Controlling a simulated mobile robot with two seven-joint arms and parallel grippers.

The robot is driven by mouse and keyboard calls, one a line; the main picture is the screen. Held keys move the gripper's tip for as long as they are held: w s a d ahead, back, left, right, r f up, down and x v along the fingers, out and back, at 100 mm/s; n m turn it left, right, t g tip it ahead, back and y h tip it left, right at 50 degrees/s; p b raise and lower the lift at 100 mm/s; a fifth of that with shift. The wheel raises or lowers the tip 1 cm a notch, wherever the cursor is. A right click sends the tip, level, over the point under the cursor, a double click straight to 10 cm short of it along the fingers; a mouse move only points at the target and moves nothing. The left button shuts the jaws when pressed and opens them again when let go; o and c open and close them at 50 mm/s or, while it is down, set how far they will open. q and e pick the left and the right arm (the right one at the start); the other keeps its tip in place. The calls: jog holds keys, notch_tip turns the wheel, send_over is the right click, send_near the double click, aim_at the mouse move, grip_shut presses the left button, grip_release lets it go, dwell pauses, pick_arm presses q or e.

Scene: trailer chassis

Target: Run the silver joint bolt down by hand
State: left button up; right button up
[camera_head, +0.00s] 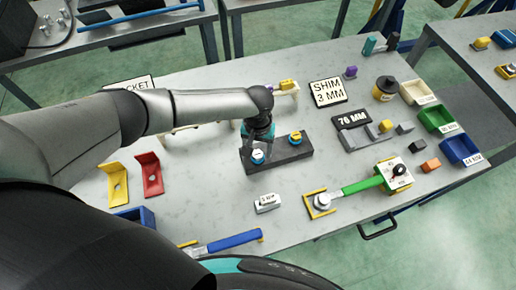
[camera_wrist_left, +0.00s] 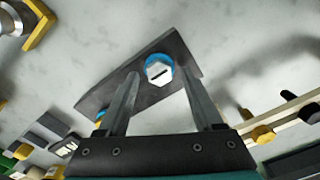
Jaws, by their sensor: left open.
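A silver hex-headed bolt (camera_wrist_left: 159,70) with a slot across its head sits in a blue ring on a dark grey block (camera_head: 285,154). In the head view the blue-ringed bolt (camera_head: 257,157) is at the block's left end. A second bolt with a yellow ring (camera_head: 295,137) stands at its right end. My left gripper (camera_head: 258,146) is over the left bolt, pointing down. In the left wrist view its two fingers (camera_wrist_left: 160,76) are apart, one on each side of the silver head, with gaps visible. My right gripper is not in view.
A green-handled wrench (camera_head: 362,186) lies right of the block, and a blue-handled tool (camera_head: 234,240) lies near the front edge. Red (camera_head: 151,174) and yellow (camera_head: 117,184) brackets are at left. A small labelled block (camera_head: 267,203) stands in front. Coloured bins (camera_head: 436,119) line the right side.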

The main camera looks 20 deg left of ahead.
pick_arm(q)
grip_shut()
dwell(0.6)
